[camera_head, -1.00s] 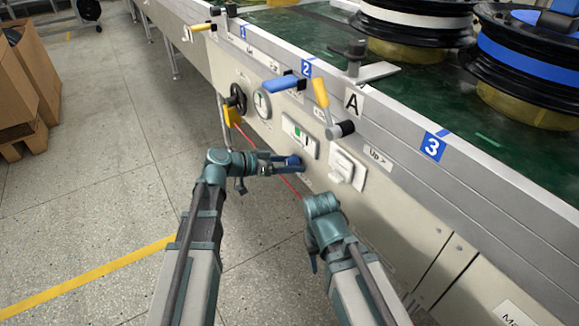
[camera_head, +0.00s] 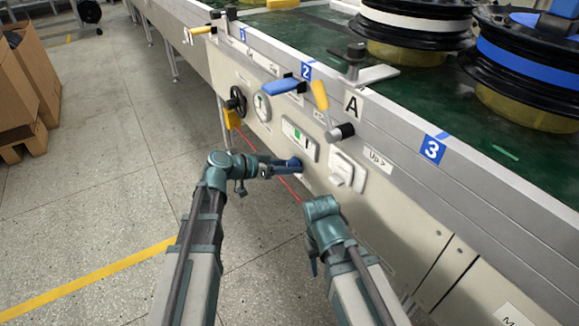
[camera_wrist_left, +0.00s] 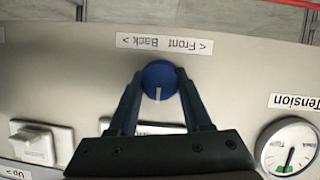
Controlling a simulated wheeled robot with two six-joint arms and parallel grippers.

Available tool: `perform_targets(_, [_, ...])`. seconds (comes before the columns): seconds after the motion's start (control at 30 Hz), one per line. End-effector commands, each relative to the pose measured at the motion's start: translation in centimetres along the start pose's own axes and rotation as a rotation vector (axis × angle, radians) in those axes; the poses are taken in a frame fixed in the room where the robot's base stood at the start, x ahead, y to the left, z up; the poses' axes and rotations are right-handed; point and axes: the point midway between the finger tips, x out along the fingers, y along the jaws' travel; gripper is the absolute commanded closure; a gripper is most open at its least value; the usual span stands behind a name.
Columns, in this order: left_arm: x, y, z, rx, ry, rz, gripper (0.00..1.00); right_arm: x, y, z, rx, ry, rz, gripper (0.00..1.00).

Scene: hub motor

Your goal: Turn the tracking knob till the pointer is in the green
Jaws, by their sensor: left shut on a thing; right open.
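The blue tracking knob (camera_wrist_left: 158,78) is on the side panel under an upside-down "Front Back" label in the left wrist view; its white line points down there. My left gripper (camera_head: 290,165) is shut on the knob, one finger at each side. It also shows in the left wrist view (camera_wrist_left: 158,90). The tracking indicator (camera_head: 300,138) in the head view has a green patch at its left and a dark pointer to the right, apart from the green. In the wrist view the gripper body mostly hides this indicator. My right gripper (camera_head: 313,264) hangs low, away from the panel, largely hidden by its wrist.
A white switch (camera_head: 346,172) sits right of the indicator. A round tension gauge (camera_wrist_left: 288,148) and a black handwheel (camera_head: 237,100) are farther left along the panel. A yellow-handled lever (camera_head: 320,97) and a blue handle (camera_head: 281,86) stick out above.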

Motion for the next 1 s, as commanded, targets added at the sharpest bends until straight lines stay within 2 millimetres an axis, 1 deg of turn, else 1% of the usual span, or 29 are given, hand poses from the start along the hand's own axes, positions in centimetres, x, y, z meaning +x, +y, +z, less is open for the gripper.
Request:
perform_targets(0.17, [-0.1, 0.2, 0.1, 0.075, -0.001, -0.030, 1.00, 0.0, 0.0, 0.0, 0.000, 0.000, 0.000, 0.50])
perform_targets(0.47, [-0.1, 0.4, 0.3, 0.315, -0.001, -0.129, 1.00, 0.2, 0.0, 0.0, 0.000, 0.000, 0.000, 0.50])
perform_targets(0.77, [0.0, 0.4, 0.5, 0.580, -0.002, -0.239, 1.00, 1.1, -0.1, -0.1, 0.000, 0.001, 0.000, 0.50])
perform_targets(1.0, [0.1, 0.5, 0.7, 0.789, -0.002, -0.324, 1.00, 2.2, -0.2, -0.1, 0.000, 0.001, 0.000, 0.50])
